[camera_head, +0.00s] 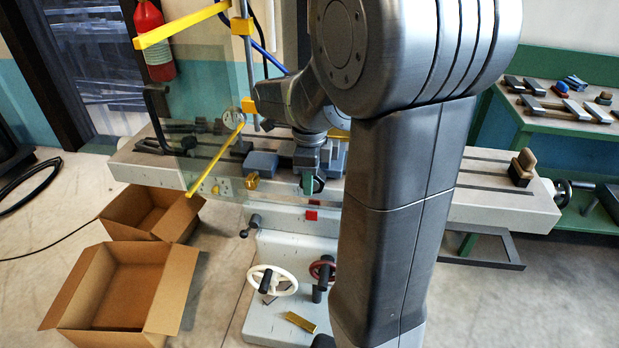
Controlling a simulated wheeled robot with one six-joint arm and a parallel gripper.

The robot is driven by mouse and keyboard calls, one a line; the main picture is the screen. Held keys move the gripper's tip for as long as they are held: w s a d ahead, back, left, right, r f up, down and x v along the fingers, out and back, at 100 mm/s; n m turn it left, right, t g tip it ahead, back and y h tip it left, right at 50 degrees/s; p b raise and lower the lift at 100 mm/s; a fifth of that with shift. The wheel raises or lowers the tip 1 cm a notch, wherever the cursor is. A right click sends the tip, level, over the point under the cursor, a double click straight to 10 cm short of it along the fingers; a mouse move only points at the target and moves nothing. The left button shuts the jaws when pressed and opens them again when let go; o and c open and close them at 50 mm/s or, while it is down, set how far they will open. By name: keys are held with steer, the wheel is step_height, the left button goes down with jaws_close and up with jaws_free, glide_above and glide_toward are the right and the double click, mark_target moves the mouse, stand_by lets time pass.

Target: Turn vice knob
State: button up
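A blue vice (263,162) sits on the long grey machine table, left of my arm. A small brass-coloured knob (252,181) shows at the front left of the vice. My gripper (309,183) points down in front of the table, right of the vice, with a green part at its tip. A dark round part (319,185) shows right beside the tip; I cannot tell if it is the vice knob or if the gripper touches it. The finger gap is too small to make out, and my arm hides the area to the right.
A clear guard with yellow bars (216,160) stands left of the vice. Open cardboard boxes (120,290) lie on the floor at left. A green bench (560,125) with tools stands at right.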

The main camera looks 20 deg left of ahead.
steer(key=shift+r+y, duration=0.1)
steer(key=shift+y, duration=0.3)
steer(key=shift+c, duration=0.5)
steer(key=y, duration=0.2)
steer(key=shift+w+d+r+g+y+p, duration=0.1)
steer(key=shift+d+g+y+p, duration=0.1)
steer(key=shift+g+y+p, duration=0.15)
steer(key=g+y, duration=0.1)
steer(key=y, duration=0.3)
steer(key=shift+w+d+y, duration=0.1)
steer(key=shift+d+y, duration=0.05)
steer(key=shift+y, duration=0.1)
steer(key=g+y+b, duration=0.1)
steer(key=y, duration=0.3)
steer(key=shift+d+b, duration=0.15)
steer(key=shift+b, duration=0.15)
steer(key=shift+d+g+y+b, duration=0.1)
steer(key=shift+g+y+b, duration=0.45)
steer(key=shift+y, duration=1.55)
steer(key=o, duration=1)
